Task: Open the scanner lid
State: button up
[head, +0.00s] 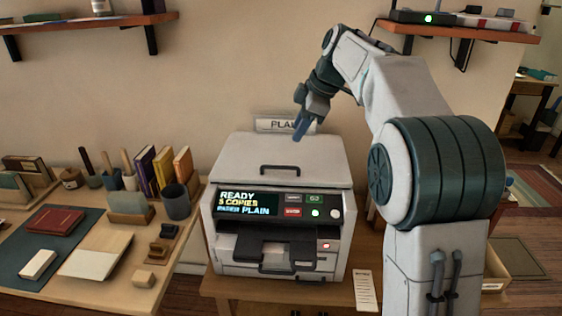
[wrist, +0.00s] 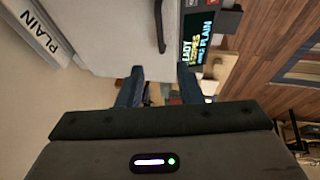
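The scanner (head: 345,240) is a pale grey box on a wooden table, and its lid (head: 240,155) lies shut on top. A dark bar handle (head: 280,167) sits near the lid's front edge. The wrist view shows the lid (wrist: 110,30) and the handle (wrist: 160,28) from above, with the lit screen (wrist: 203,38) beside them. My gripper (head: 300,132) hangs over the rear right of the lid, apart from the handle. In the wrist view its two blue fingers (wrist: 160,78) are apart with nothing held between them.
A "PLAIN" sign (head: 285,125) stands behind the lid, close to my gripper. Wall shelves (head: 85,22) hang above on both sides. A desk (head: 100,290) with books, cups and small blocks stands at left. A paper slip (head: 365,290) lies right of the scanner.

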aim_at(281, 168)
jog(key=x, duration=1.2)
jog(key=shift+a+f, duration=0.1)
jog(key=shift+f, duration=0.05)
grip_shut()
